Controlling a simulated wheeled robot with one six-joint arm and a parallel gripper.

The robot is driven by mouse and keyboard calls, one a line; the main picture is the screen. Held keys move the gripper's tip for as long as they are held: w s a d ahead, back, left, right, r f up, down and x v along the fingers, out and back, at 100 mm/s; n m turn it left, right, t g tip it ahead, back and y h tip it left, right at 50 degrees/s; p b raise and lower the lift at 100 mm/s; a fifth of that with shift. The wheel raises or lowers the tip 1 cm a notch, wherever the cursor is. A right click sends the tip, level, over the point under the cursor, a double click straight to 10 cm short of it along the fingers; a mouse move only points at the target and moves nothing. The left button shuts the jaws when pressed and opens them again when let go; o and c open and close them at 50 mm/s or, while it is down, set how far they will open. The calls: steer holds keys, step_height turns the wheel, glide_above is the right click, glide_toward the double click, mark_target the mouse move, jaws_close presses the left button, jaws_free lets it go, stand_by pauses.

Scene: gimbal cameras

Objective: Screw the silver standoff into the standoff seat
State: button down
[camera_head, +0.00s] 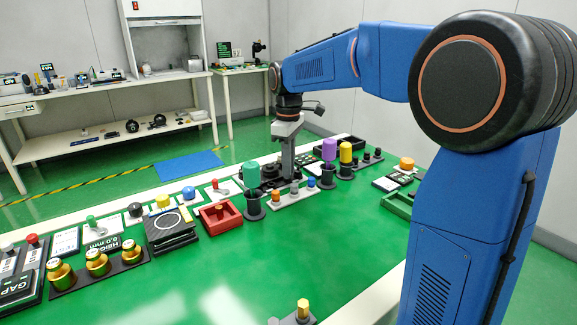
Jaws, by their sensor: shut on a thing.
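My gripper (288,176) points straight down over the far middle of the green table, beside a dark block. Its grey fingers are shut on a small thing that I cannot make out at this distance. I cannot pick out the silver standoff or name its seat with certainty. A gold hexagonal post (303,308) stands on a dark grey block (290,319) at the near edge, well apart from my gripper.
Close around my gripper are a green-topped holder (253,177), a purple-topped holder (329,151) and a grey strip with coloured knobs (291,199). A red tray (219,216) and gold knobs (97,262) lie left. The table's near middle (330,245) is clear.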

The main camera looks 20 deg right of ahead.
steer(key=shift+m, duration=0.6)
steer(key=c, duration=1.7)
jaws_free()
steer(key=shift+r, duration=0.15)
step_height(320, 180, up, 17)
